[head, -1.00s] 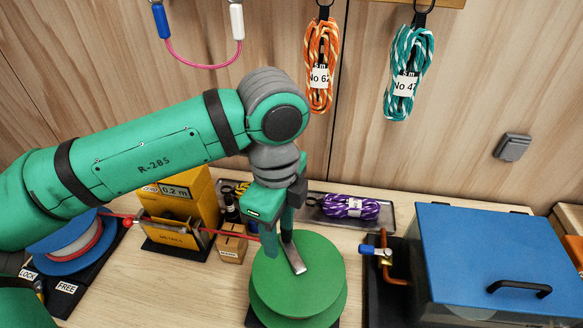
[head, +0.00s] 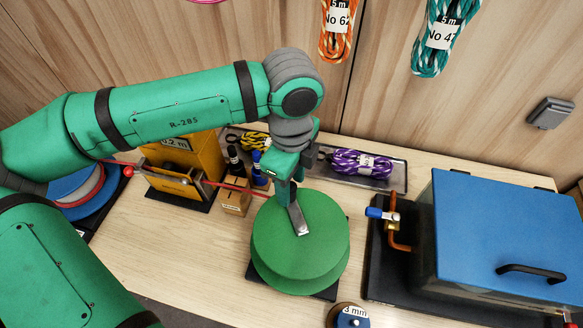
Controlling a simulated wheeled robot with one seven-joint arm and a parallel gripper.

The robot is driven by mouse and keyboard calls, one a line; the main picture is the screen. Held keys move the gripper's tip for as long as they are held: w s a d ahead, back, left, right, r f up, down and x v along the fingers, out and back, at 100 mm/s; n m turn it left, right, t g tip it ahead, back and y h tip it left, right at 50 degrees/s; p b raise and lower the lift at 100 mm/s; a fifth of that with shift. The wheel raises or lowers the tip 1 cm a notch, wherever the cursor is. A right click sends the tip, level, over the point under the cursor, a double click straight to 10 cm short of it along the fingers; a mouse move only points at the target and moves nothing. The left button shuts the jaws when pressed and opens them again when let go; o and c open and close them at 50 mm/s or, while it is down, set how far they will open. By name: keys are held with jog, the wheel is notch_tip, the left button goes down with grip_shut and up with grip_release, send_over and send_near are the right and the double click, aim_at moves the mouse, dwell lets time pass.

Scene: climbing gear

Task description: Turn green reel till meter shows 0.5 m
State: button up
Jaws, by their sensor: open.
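The green reel (head: 300,250) lies flat on a dark base on the bench in the head view. A red line (head: 240,189) runs from the meter to the reel. A blue reel (head: 80,195) at far left is partly hidden by my arm.
A tank with a blue lid (head: 505,235) and a brass valve (head: 385,216) stands at the right. A grey tray with purple rope (head: 362,163), a small wooden block (head: 234,197) and dark bottles are behind. A round 3 mm piece (head: 350,317) is at the front.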

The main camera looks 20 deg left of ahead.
jog(key=shift+s+a+f, duration=0.15)
jog(key=shift+f, duration=0.8)
jog(key=shift+d+f, duration=0.2)
jog(key=shift+f, duration=0.15)
grip_shut()
